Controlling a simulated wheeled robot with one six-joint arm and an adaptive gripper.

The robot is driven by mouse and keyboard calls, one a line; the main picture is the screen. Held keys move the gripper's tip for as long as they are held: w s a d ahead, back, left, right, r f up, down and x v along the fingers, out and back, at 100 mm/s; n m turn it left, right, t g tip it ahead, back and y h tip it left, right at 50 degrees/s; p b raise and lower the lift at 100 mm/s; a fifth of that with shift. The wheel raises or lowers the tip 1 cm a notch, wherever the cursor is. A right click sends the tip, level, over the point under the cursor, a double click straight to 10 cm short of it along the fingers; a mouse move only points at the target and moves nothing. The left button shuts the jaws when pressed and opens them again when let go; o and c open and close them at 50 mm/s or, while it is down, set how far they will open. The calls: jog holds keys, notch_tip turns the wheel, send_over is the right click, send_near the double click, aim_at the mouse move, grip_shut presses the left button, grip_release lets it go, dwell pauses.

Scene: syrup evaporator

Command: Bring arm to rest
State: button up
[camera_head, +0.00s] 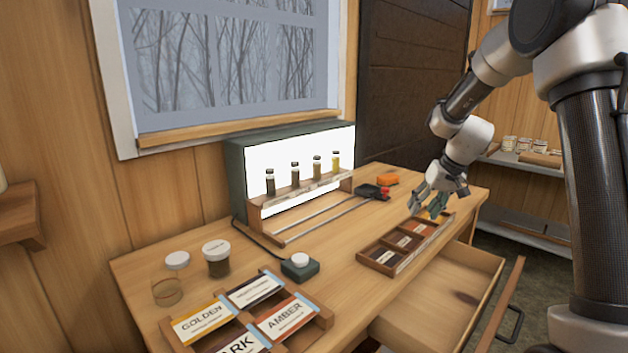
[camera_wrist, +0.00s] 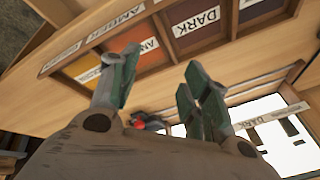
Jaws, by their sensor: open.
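My arm reaches in from the right in the head view, with my gripper (camera_head: 428,200) low over the far right part of the table (camera_head: 140,268). My gripper is open, and its green-padded fingers (camera_wrist: 155,90) stand apart with nothing between them in the wrist view. Just below and in front of it lies a wooden sample tray (camera_head: 378,262) with dark, red and orange compartments. The tray also shows in the wrist view (camera_wrist: 152,62), with labels such as DARK and AMBER. I cannot tell whether the fingertips touch the tray.
A lit box (camera_head: 240,180) stands at the back with several vials on a rack (camera_head: 305,190). A jar (camera_head: 217,262), a black button box (camera_head: 300,268) and a label tray (camera_head: 322,318) stand nearer. An open drawer (camera_head: 440,300) juts out in front.

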jog(key=s+d+r+h, duration=0.1)
jog(key=s+r, duration=0.3)
jog(key=s, duration=0.8)
jog(key=s+d+r+h, duration=0.1)
jog(key=s+r, duration=0.3)
jog(key=s, duration=0.8)
jog(key=s+d+r+t+h, duration=0.1)
jog(key=s+d+r, duration=0.1)
jog(key=s, duration=1.1)
jog(key=shift+d+r+m, duration=0.25)
jog(key=shift+r+m, duration=0.05)
jog(key=shift+r, duration=0.6)
